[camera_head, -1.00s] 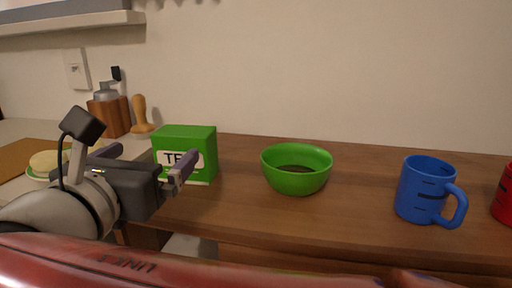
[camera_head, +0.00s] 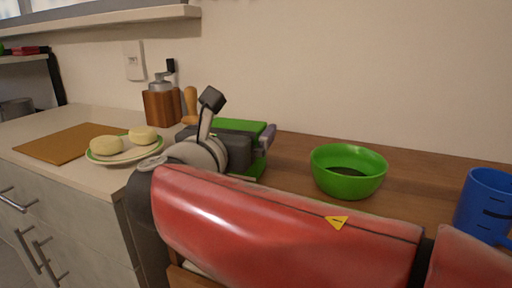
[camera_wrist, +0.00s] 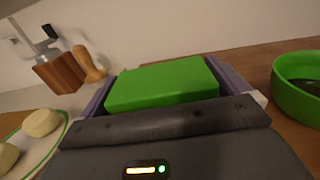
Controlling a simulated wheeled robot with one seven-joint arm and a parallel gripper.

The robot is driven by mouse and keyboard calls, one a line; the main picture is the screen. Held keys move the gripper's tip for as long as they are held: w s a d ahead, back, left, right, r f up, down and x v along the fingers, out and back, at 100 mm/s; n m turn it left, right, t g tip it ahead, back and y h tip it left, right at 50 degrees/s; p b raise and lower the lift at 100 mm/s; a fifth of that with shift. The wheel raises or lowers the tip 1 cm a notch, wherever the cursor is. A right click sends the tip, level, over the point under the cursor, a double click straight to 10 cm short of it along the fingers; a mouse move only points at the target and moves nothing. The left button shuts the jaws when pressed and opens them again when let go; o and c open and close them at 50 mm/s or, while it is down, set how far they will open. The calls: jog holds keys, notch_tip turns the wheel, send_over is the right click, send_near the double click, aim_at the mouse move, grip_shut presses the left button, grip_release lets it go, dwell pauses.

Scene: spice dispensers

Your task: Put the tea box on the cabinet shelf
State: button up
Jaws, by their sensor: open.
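The green tea box (camera_head: 244,125) stands on the wooden counter, mostly hidden behind my arm in the head view. In the wrist view the tea box (camera_wrist: 163,84) lies between the two fingers of my gripper (camera_wrist: 170,88). The gripper is open, with one finger on each side of the box. In the head view my gripper (camera_head: 250,148) is at the box. I cannot tell whether the fingers touch it. A shelf (camera_head: 100,24) runs along the wall at the upper left; I cannot tell whether it is the cabinet shelf.
A green bowl (camera_head: 348,171) and a blue mug (camera_head: 485,205) stand to the right. A pepper grinder (camera_head: 160,105), a wooden pestle-like piece (camera_head: 190,104), a plate (camera_head: 124,155) with two round buns and a brown board (camera_head: 72,142) are at left.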

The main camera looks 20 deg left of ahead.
jog(key=shift+w, duration=0.75)
jog(key=shift+r, duration=0.1)
jog(key=c, duration=0.9)
